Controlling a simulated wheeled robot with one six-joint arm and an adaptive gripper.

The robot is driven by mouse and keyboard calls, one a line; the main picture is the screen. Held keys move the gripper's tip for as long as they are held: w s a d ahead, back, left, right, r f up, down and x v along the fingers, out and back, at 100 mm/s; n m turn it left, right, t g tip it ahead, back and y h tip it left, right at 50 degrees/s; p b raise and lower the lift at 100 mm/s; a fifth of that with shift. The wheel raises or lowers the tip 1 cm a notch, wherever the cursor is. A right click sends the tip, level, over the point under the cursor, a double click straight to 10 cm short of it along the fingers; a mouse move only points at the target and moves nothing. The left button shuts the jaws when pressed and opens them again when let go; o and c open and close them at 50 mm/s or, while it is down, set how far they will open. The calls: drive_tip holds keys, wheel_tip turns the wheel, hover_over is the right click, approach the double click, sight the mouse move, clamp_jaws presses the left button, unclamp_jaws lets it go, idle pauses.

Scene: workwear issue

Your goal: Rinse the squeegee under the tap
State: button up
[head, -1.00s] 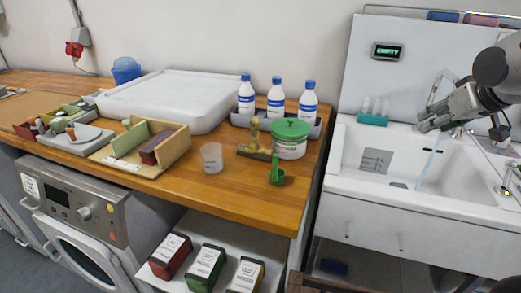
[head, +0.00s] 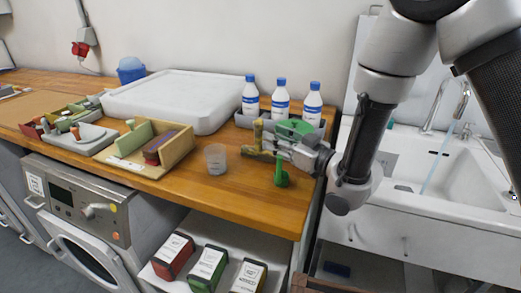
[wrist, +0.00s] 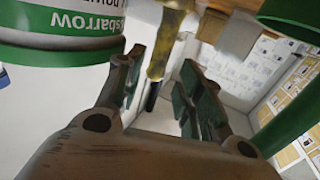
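A yellow-brass upright tool with a dark lower part, which looks like the squeegee (head: 258,135), stands on the wooden counter left of the green-lidded tub (head: 296,127). It also shows in the wrist view (wrist: 160,55), beyond and between my fingers. My gripper (head: 275,147) is low over the counter, in front of the tub. In the wrist view my gripper (wrist: 162,65) is open, its fingers apart, with nothing clasped between them. The tap (head: 461,101) runs a stream of water (head: 436,165) into the white sink (head: 400,188) at right. My arm hides part of the sink.
The tub is close by my left finger in the wrist view. A green scoop (head: 281,174) stands just in front of my gripper, and a clear cup (head: 215,159) to the left. Several bottles (head: 280,100) stand in a grey tray behind. The counter's front edge is near.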

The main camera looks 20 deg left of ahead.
sight(258, 145)
drive_tip(key=x, duration=0.7)
drive_tip(key=shift+a, duration=0.15)
clamp_jaws()
